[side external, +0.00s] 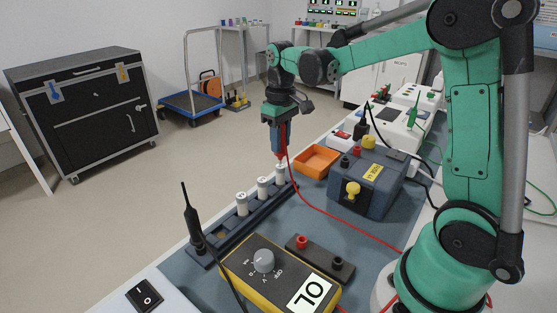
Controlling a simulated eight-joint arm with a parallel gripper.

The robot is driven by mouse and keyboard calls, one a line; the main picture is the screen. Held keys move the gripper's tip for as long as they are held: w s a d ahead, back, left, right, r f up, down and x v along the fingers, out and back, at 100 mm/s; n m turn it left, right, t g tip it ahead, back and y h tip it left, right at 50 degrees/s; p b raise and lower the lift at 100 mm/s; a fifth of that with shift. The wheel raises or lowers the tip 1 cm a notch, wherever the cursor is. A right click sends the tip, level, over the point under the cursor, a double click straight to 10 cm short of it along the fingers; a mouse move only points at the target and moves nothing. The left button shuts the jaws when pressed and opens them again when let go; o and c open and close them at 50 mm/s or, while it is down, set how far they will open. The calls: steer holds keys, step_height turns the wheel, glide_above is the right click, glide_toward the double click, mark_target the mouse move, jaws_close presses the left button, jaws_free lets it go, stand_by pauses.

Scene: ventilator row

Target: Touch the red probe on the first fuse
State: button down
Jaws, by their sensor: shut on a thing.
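My gripper (275,118) points down over the far end of the dark fuse rail (222,235) and is shut on the red probe (282,150). A red lead runs from the probe down to the right across the bench. White fuses stand in a row in the rail: a near one (242,204), a middle one (263,188) and a far one (281,173). The probe's lower end is just above or at the top of the far fuse; I cannot tell whether they touch. A yellow multimeter (240,265) stands in front, showing "OL".
A black probe (191,220) stands upright at the rail's near end. A black block with red and black sockets (320,258), a grey-blue box with yellow knobs (372,188) and an orange tray (317,160) lie to the right. A rocker switch (145,295) is at front left.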

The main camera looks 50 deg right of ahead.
steer(key=shift+r, duration=0.1)
stand_by(0.3)
steer(key=shift+r, duration=3.45)
